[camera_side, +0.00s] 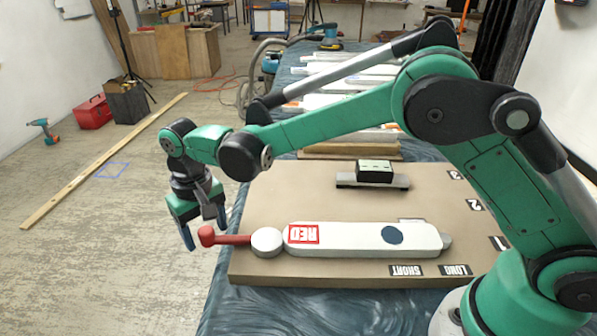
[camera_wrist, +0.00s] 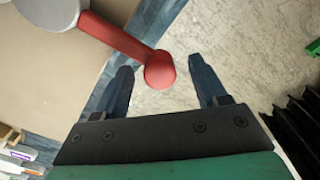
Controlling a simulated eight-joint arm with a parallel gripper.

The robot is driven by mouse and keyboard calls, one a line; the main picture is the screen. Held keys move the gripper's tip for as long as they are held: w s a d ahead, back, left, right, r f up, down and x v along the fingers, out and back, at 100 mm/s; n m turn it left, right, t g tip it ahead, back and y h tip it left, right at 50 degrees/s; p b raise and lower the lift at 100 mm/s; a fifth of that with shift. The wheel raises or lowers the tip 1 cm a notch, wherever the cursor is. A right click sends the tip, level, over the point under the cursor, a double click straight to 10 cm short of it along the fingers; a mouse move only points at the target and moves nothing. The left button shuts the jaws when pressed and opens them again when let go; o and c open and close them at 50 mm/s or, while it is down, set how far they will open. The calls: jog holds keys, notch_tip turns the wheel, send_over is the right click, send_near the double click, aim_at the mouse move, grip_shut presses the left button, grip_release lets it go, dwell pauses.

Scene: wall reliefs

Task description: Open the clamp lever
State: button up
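The clamp lever (camera_side: 228,238) is a red arm with a round red knob at its left end. It joins a round white pivot (camera_side: 267,241) on a long white clamp body (camera_side: 365,238) marked RED. My gripper (camera_side: 205,238) is at the knob, past the board's left edge, pointing down. In the wrist view the red knob (camera_wrist: 160,72) lies between the fingertips of my gripper (camera_wrist: 163,75), nearer the left finger. The fingers are apart, with a gap on the right of the knob. Whether the left finger touches the knob I cannot tell.
The tan board (camera_side: 330,195) lies on a blue cloth-covered table (camera_side: 330,315). A small dark block (camera_side: 375,170) on a grey bar sits behind the clamp body. Several white pieces lie further back. Open floor (camera_side: 110,250) is on the left.

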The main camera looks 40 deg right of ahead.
grip_shut()
dwell(1.2)
